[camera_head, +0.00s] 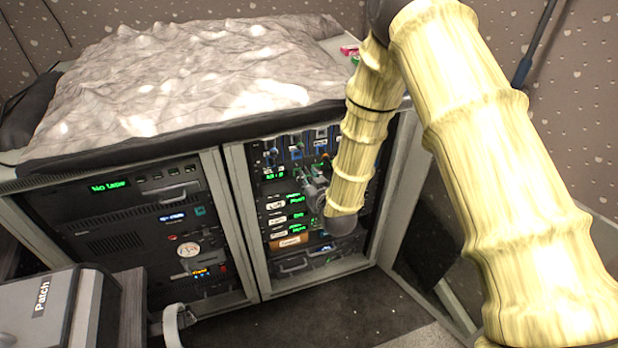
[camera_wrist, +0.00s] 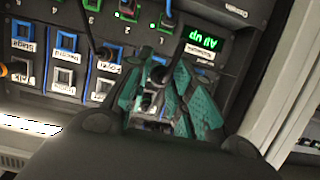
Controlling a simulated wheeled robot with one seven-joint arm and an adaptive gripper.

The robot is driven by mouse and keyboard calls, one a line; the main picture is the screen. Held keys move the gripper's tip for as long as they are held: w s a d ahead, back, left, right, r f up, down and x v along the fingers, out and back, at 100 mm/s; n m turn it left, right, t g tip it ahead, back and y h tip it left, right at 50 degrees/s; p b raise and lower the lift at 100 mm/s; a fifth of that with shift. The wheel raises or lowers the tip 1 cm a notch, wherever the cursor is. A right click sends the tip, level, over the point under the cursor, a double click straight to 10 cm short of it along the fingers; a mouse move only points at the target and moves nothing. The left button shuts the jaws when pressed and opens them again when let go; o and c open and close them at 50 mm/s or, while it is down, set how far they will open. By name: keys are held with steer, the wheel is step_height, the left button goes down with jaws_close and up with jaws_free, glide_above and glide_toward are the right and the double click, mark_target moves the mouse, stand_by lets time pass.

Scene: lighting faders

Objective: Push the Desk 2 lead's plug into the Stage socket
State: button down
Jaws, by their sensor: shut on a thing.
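My gripper (camera_wrist: 160,88) has teal fingers and is shut on a small dark plug (camera_wrist: 158,74), mostly hidden between them. The Stage label (camera_wrist: 22,46) is at the left of the wrist view, on a panel turned upside down.
Sockets labelled Record (camera_wrist: 62,56) and Foyer (camera_wrist: 103,67) lie between Stage and my gripper. Another dark lead (camera_wrist: 92,30) hangs by Foyer. A green-lit display (camera_wrist: 203,43) is close at the right. The rack frame (camera_head: 243,215) and a covered desk top (camera_head: 190,70) border the panel.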

mark_target(311, 182)
steer(key=shift+s+d, duration=0.3)
steer(key=shift+s, duration=0.5)
steer(key=shift+s+d, duration=0.25)
steer(key=shift+s, duration=0.55)
steer(key=shift+d, duration=0.15)
steer(key=shift+w+d, duration=0.25)
steer(key=shift+d, duration=0.5)
steer(key=shift+w+d, duration=0.3)
steer(key=shift+d, duration=0.45)
steer(key=shift+w+d, duration=0.25)
steer(key=shift+d, duration=0.5)
steer(key=shift+d, duration=0.1)
steer(key=shift+w+d+b, duration=0.1)
steer(key=shift+w+d, duration=0.15)
steer(key=shift+d, duration=0.5)
steer(key=shift+w+d+b, duration=0.1)
steer(key=shift+w+d, duration=0.15)
steer(key=shift+d, duration=0.5)
steer(key=shift+w+d+b, duration=0.1)
steer(key=shift+w+d, duration=0.15)
steer(key=shift+d, duration=0.5)
steer(key=shift+d, duration=0.1)
steer(key=shift+w+d, duration=0.25)
steer(key=shift+d, duration=0.5)
steer(key=shift+w+d, duration=0.3)
steer(key=shift+d, duration=0.5)
steer(key=shift+w+d, duration=0.25)
steer(key=shift+d, duration=0.5)
